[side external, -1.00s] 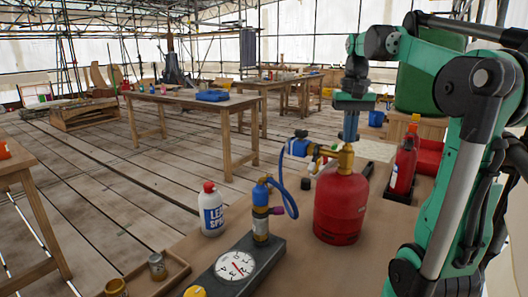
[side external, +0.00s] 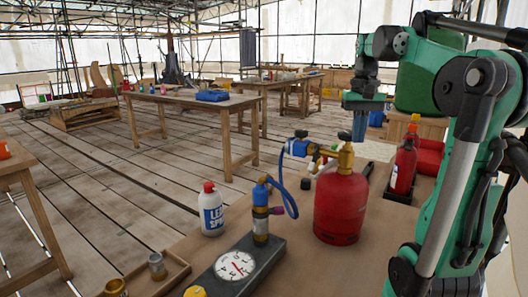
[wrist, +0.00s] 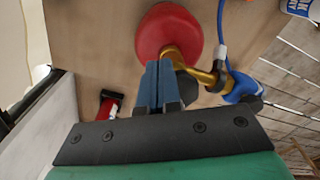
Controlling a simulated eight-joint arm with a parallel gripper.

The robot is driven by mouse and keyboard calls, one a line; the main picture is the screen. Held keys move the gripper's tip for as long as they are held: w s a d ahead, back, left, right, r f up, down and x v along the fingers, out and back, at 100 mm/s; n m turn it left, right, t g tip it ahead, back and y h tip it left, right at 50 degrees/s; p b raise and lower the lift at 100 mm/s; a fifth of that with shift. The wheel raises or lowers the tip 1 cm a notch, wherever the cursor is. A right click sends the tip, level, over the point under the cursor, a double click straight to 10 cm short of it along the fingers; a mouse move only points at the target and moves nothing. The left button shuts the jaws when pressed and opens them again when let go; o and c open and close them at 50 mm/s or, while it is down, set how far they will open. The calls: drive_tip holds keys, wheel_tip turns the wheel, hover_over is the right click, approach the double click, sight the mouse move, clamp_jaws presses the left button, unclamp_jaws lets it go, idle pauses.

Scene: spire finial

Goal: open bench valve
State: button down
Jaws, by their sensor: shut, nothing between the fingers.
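A red gas cylinder (side external: 340,212) stands upright on the bench, with a brass valve (side external: 345,157) on its top. A brass fitting with a blue part (side external: 298,147) runs left from the valve. In the wrist view the cylinder (wrist: 165,30), brass valve fitting (wrist: 205,76) and blue part (wrist: 238,88) show beyond my fingers. My gripper (side external: 358,139) points down, shut and empty, just above and slightly right of the valve in the side view. In the wrist view its blue fingers (wrist: 154,68) overlap the cylinder's lower edge. Contact with the valve cannot be told.
A red bottle (side external: 403,168) stands right of the cylinder. The front-left bench holds a small tray (side external: 165,280).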

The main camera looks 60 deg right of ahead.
wheel_tip(320, 180, up, 6)
drive_tip(key=shift+s+a, duration=0.25)
drive_tip(key=shift+s, duration=0.05)
idle(0.6)
wheel_tip(320, 180, down, 6)
drive_tip(key=w, duration=0.1)
drive_tip(key=shift+w+a, duration=0.3)
drive_tip(key=shift+a, duration=0.1)
idle(0.4)
drive_tip(key=shift+w+d, duration=0.1)
drive_tip(key=shift+d, duration=0.2)
idle(0.5)
